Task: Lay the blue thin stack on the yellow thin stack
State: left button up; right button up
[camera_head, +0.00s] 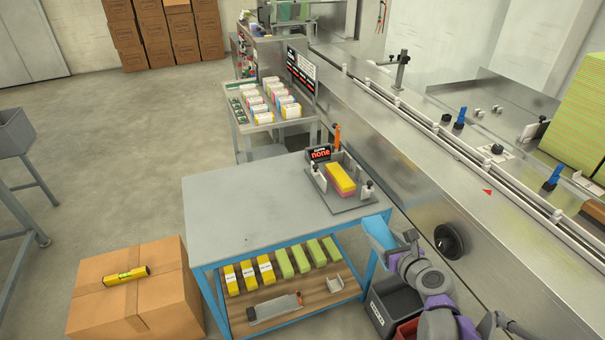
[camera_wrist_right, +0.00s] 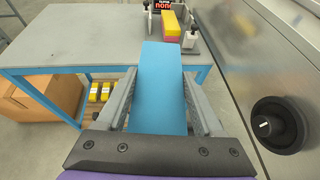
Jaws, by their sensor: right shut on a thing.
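The blue thin stack (camera_head: 379,232) is held by my right gripper (camera_head: 396,246) beside the right front corner of the table. In the right wrist view the flat blue stack (camera_wrist_right: 161,85) lies between both fingers of the right gripper (camera_wrist_right: 160,105) and reaches out ahead of them. The yellow thin stack (camera_head: 341,175) lies on top of a pink layer in a grey fixture (camera_head: 345,204) on the table, apart from the blue stack. The yellow stack (camera_wrist_right: 171,25) also shows at the top of the right wrist view. My left gripper is not in view.
The grey tabletop (camera_head: 245,212) is clear left of the fixture. Small posts and a sign reading "none" (camera_head: 320,153) stand around the fixture. A metal conveyor frame with a black knob (camera_head: 449,241) runs along the right. A dark bin (camera_head: 392,303) stands below my right arm.

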aim_at(339, 174)
jog(key=i+u, duration=0.35)
jog(key=i+l+u, duration=0.1)
jog(key=i+u, duration=0.2)
jog(key=i, duration=0.15)
jog(key=i+l, duration=0.1)
jog(key=i, duration=0.15)
